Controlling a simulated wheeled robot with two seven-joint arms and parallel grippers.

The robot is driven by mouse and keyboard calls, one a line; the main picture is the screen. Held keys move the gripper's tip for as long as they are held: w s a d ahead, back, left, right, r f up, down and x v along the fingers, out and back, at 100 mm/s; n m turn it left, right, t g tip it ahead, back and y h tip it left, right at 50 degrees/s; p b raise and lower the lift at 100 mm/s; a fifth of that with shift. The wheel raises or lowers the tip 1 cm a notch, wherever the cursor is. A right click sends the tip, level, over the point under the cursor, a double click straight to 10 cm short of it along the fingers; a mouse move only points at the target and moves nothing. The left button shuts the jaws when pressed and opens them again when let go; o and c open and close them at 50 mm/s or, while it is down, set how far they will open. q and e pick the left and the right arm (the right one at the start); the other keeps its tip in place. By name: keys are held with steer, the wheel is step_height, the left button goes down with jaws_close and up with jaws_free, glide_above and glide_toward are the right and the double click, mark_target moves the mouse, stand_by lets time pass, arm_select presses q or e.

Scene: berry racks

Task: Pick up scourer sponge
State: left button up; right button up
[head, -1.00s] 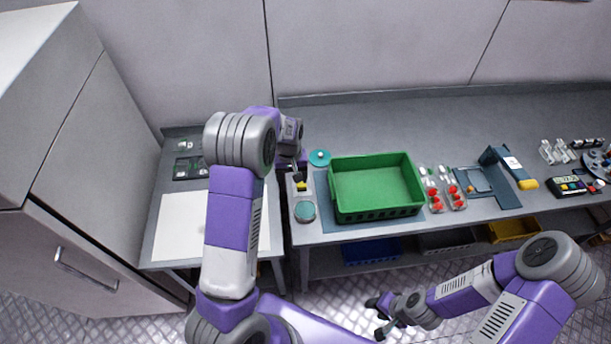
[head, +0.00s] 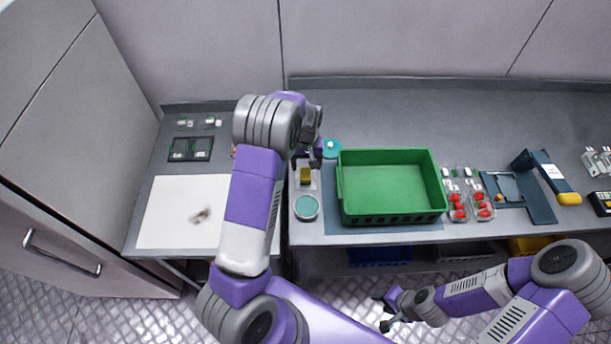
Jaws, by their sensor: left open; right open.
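A small yellow block, which looks like the scourer sponge (head: 305,176), sits on a light tray at the left end of the long grey bench, beside the green crate. My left gripper (head: 307,161) is open and empty just behind and above the sponge. Whether it touches the sponge I cannot tell. My purple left arm comes in from the left and hides part of the bench edge. My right gripper (head: 384,312) is open and empty, low in front of the bench over the floor.
The green crate (head: 392,216) stands right of the sponge. A round teal-topped container (head: 307,207) is in front of it and a teal disc (head: 331,148) behind. Clear punnets with red berries (head: 458,213) lie further right.

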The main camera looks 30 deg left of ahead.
mark_target(305, 172)
arm_select(q)
steer(key=f, duration=0.4)
steer(key=shift+a+f, duration=0.1)
steer(key=shift+a, duration=0.1)
steer(key=c, duration=1.1)
